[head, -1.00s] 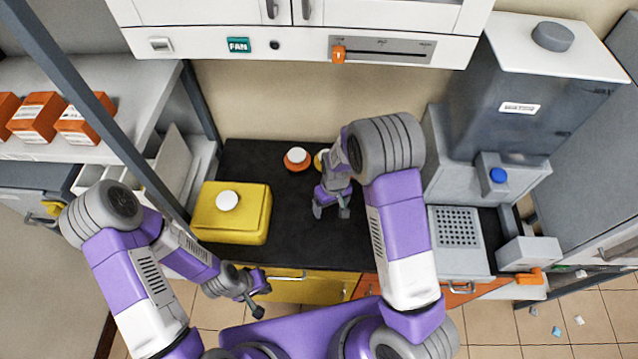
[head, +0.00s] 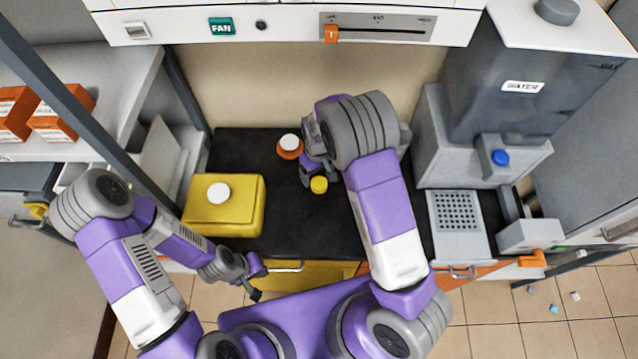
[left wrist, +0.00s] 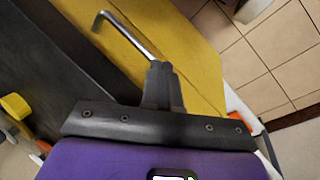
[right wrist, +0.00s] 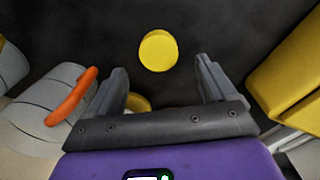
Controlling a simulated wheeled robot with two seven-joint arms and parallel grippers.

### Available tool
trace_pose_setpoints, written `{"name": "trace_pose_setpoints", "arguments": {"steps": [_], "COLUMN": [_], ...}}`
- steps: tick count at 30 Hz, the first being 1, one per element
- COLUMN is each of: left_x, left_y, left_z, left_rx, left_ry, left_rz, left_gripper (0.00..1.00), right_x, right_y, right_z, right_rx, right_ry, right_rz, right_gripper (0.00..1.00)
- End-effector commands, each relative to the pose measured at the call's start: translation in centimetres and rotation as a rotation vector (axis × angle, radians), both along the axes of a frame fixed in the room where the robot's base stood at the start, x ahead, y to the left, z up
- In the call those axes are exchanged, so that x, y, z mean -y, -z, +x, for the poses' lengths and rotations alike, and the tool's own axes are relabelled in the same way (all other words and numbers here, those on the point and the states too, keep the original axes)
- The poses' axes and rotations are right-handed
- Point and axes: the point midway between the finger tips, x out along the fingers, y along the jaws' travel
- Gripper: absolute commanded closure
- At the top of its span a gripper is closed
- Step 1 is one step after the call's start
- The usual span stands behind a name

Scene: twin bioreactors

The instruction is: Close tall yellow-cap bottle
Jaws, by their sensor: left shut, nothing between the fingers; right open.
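A yellow cap (head: 319,185) sits on the dark counter (head: 285,230), just in front of my right gripper (head: 314,174). In the right wrist view the yellow cap (right wrist: 158,50) shows as a round disc beyond the open, empty fingers (right wrist: 163,85), apart from both. A second yellow piece (right wrist: 138,102) there is partly hidden behind the gripper; I cannot tell whether it is the bottle. The bottle's body is not clearly visible in any view. My left gripper (head: 252,278) is shut and empty at the counter's front edge, by a drawer handle (left wrist: 125,35).
An orange container with a white cap (head: 289,146) stands just left of my right gripper. A yellow box with a white cap (head: 224,205) occupies the counter's left side. A grey water dispenser (head: 495,115) stands at the right. The counter's front middle is clear.

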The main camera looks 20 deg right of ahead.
Motion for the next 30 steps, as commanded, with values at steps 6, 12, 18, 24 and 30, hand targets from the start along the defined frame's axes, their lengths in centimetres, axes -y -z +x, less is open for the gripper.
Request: {"name": "trace_pose_setpoints", "arguments": {"steps": [6, 12, 18, 24, 30], "left_x": [0.0, 0.0, 0.0, 0.0, 0.0], "left_y": [0.0, -0.1, 0.0, 0.0, 0.0], "left_z": [0.0, 0.0, 0.0, 0.0, 0.0], "left_rx": [0.0, 0.0, 0.0, 0.0, 0.0], "left_ry": [0.0, 0.0, 0.0, 0.0, 0.0], "left_rz": [0.0, 0.0, 0.0, 0.0, 0.0], "left_gripper": [1.0, 1.0, 1.0, 1.0, 1.0], "right_x": [0.1, 0.2, 0.2, 0.2, 0.2], "right_y": [0.9, 4.0, 5.3, 5.2, 5.2], "right_z": [-0.1, -0.1, -0.1, 0.0, 0.0], "right_rx": [-0.004, -0.004, -0.001, 0.0, -0.001], "right_ry": [0.0, 0.001, 0.0, 0.0, 0.0], "right_rz": [-0.001, 0.0, 0.001, 0.0, 0.0], "right_gripper": [0.16, 0.16, 0.16, 0.16, 0.32]}}
